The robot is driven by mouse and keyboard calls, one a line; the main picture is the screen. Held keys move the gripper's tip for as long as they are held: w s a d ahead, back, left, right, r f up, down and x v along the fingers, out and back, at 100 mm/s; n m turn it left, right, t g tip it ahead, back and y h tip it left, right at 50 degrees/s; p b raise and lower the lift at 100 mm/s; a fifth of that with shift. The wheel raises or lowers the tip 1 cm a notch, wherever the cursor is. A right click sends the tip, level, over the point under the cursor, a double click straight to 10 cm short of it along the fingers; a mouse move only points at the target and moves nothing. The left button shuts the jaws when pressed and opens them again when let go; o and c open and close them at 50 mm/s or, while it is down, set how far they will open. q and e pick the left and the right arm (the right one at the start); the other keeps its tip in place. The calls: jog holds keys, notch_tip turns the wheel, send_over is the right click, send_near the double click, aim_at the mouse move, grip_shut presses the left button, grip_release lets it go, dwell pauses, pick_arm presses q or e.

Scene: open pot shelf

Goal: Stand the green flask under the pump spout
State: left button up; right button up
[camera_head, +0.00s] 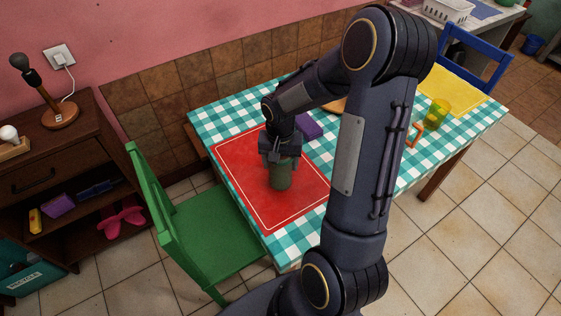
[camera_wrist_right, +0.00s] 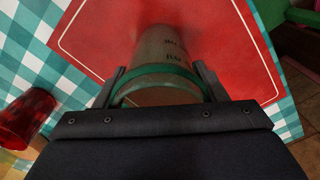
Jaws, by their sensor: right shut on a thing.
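A dull green flask (camera_head: 281,179) is upright over the red mat (camera_head: 240,165) on the checked table. My right gripper (camera_head: 279,156) is shut on its upper part from above. In the right wrist view the flask (camera_wrist_right: 166,55) shows a green rim and dark printed marks, with a finger of the gripper (camera_wrist_right: 160,88) on each side. I cannot tell whether its base touches the mat. No pump or spout can be made out; my right arm hides part of the table. My left gripper is not in view.
A purple block (camera_head: 308,126) lies behind the mat. A yellow cup (camera_head: 437,113) stands on the table's right part, near a yellow mat (camera_head: 455,90). The right wrist view shows a red cup (camera_wrist_right: 26,115). A green chair (camera_head: 205,235) stands at the table's left.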

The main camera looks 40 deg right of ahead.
jog(key=o, duration=1)
